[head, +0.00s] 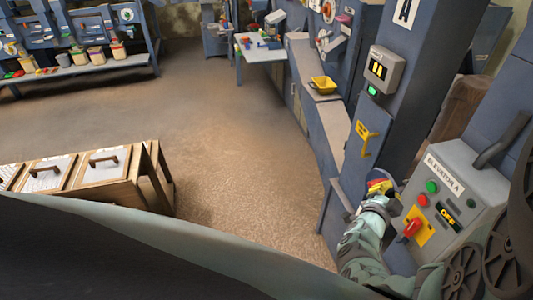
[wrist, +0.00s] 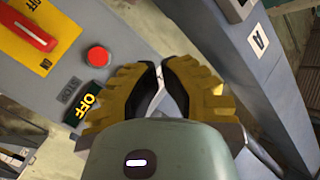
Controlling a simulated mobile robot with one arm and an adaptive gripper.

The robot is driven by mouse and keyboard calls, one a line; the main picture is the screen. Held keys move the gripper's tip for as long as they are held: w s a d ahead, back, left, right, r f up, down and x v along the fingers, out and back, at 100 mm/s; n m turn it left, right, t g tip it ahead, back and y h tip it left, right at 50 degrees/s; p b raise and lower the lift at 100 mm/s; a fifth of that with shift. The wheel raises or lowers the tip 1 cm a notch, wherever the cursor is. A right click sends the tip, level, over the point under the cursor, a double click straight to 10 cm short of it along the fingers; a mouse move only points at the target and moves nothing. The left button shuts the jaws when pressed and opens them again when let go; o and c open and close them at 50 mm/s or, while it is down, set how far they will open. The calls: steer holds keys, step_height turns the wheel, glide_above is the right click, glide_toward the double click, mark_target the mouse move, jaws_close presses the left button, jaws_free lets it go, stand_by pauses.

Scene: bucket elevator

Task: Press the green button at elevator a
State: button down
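A grey control box (head: 462,178) labelled "ELEVATOR A" stands at the right in the head view. Its green button (head: 432,187) sits above a red button (head: 422,200). The red button also shows in the wrist view (wrist: 97,57), left of my fingers; the green button cannot be seen there. My gripper (head: 380,186) has yellow fingers and is just left of the box in the head view.
A red rotary switch (head: 412,228) on a yellow plate and an "OFF" display (head: 447,214) share the panel. A blue column (head: 412,75) marked "A" carries a small lit box (head: 384,68). A wooden cabinet (head: 100,170) stands left; the middle floor is clear.

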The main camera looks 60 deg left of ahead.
mark_target(431, 187)
steer(key=w+d+b, duration=0.3)
steer(key=w, duration=0.5)
steer(key=shift+w+b, duration=0.2)
steer(key=shift+b, duration=0.1)
steer(key=c, duration=1.7)
jaws_free()
jaws_close()
steer(key=shift+w+d, duration=0.1)
